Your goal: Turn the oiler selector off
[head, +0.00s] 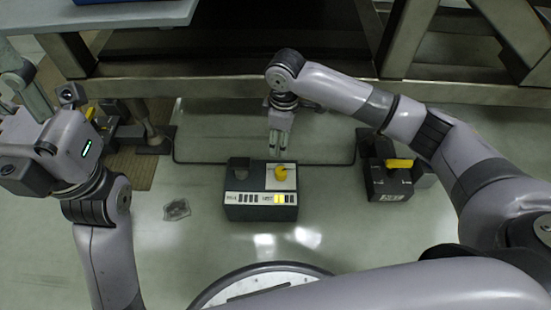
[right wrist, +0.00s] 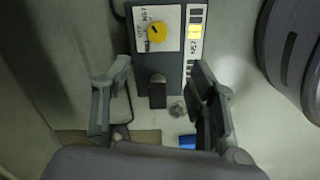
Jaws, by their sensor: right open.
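A dark control box (head: 250,212) stands on the floor in the middle of the head view.
Along the box front runs a label row with one lit yellow field (head: 278,199). Another dark box (head: 388,186) with a yellow lever stands to the right. A small clear crumpled item (head: 177,210) lies on the floor left. A metal frame (head: 230,90) crosses behind.

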